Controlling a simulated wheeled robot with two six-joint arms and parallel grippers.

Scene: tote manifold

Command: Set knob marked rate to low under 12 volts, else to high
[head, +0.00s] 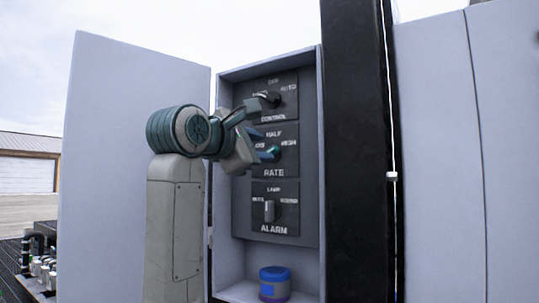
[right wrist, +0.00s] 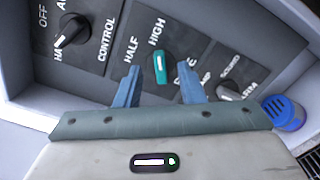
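The teal RATE knob (head: 274,151) sits on the middle plate (head: 275,172) of the panel, with HALF above it and HIGH to its right. In the right wrist view the knob (right wrist: 161,70) has its pale mark toward HIGH. My right gripper (head: 262,144) is at this knob. In the right wrist view its two blue fingers (right wrist: 160,86) are apart, one on each side of the knob, with gaps visible. The gripper partly hides the label left of the knob in the head view. No voltage reading shows. My left gripper is not in view.
The CONTROL knob (head: 268,98) is above, close to my gripper. A blue can (head: 274,272) stands on the cabinet floor. The open door (head: 125,150) is at left and a dark post (head: 355,150) at right.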

